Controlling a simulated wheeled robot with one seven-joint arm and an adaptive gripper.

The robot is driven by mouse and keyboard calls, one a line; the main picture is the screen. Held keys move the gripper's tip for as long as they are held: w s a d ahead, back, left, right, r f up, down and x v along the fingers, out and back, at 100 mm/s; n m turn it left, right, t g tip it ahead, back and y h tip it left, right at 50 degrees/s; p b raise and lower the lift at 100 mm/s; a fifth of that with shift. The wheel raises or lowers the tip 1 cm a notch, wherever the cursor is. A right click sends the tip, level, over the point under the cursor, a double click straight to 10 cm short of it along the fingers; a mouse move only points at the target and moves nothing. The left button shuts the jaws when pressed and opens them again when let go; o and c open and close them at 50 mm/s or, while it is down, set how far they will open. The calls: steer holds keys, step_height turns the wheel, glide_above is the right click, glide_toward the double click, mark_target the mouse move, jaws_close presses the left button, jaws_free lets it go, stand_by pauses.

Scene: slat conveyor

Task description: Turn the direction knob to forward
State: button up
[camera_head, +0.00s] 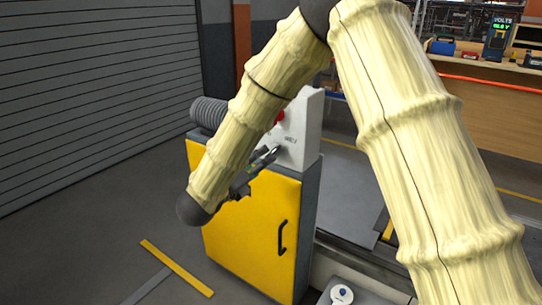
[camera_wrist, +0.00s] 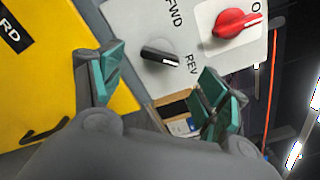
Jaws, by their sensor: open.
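The direction knob (camera_wrist: 160,55) is black with a white pointer line, on a light grey panel. In the wrist view its line slants toward the REV label (camera_wrist: 191,62), and the FWD label (camera_wrist: 174,12) is above it. My gripper (camera_wrist: 163,62) is open, with one teal-padded finger to each side below the knob, and nothing is held. I see no clear contact with the knob. In the head view my gripper (camera_head: 264,160) is close to the face of the control box (camera_head: 304,125), and the black knob cannot be made out there.
A red knob (camera_wrist: 235,22) sits beside the black one on the same panel. The panel stands on a yellow cabinet (camera_head: 255,225) with a black handle. A grey ribbed hose (camera_head: 207,112) is at its left. Grey floor is open to the left.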

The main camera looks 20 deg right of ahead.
mark_target(274, 151)
steer(key=shift+x, duration=3.55)
steer(key=c, duration=1)
